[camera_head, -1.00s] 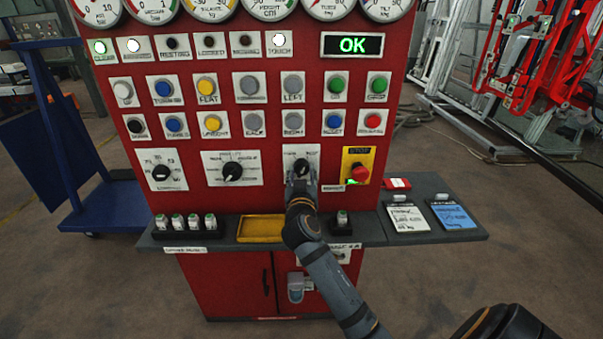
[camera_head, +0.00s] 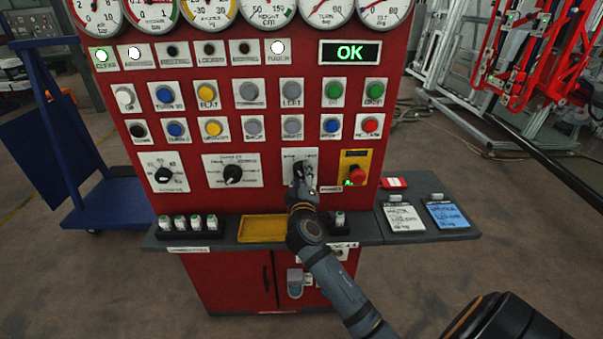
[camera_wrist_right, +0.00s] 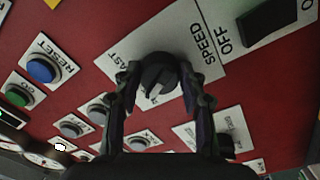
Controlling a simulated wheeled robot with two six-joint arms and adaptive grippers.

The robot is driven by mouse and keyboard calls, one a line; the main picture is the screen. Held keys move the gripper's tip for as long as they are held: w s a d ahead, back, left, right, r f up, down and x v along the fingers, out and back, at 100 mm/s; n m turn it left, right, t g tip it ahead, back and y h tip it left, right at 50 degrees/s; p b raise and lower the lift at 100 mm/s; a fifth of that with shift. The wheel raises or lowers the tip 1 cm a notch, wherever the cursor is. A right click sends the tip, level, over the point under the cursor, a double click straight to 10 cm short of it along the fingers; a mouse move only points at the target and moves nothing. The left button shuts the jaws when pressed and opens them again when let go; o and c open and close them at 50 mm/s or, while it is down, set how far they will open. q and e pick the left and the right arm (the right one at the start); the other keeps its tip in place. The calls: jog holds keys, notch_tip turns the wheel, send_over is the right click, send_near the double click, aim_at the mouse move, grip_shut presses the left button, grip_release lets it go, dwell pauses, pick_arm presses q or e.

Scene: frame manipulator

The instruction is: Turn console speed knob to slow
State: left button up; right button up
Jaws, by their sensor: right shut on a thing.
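The console speed knob (camera_wrist_right: 158,72) is a round black knob with a pale pointer mark, on a white plate (camera_wrist_right: 204,24) reading SPEED, with FAST partly visible. My right gripper (camera_wrist_right: 161,80) is shut on the knob, one finger on each side of it. In the head view, the right gripper (camera_head: 302,179) is at the speed plate (camera_head: 311,157), left of the red stop button (camera_head: 357,174), and mostly hides the knob. The slow marking cannot be read. My left gripper is not in view.
The red console (camera_head: 278,187) has rows of buttons above the knob and another selector knob (camera_head: 232,174) to the left. A grey shelf (camera_head: 365,229) juts out below, with a yellow tray (camera_head: 263,229) and small green-topped items. A blue cart (camera_head: 91,205) stands at left.

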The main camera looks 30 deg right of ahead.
jog(key=shift+n+p, duration=0.3)
jog(key=shift+n, duration=0.5)
jog(key=o, duration=1.1)
jog(key=shift+o, duration=0.2)
jog(key=v, duration=0.7)
jog(key=shift+s, duration=0.2)
jog(key=shift+a+f, duration=0.1)
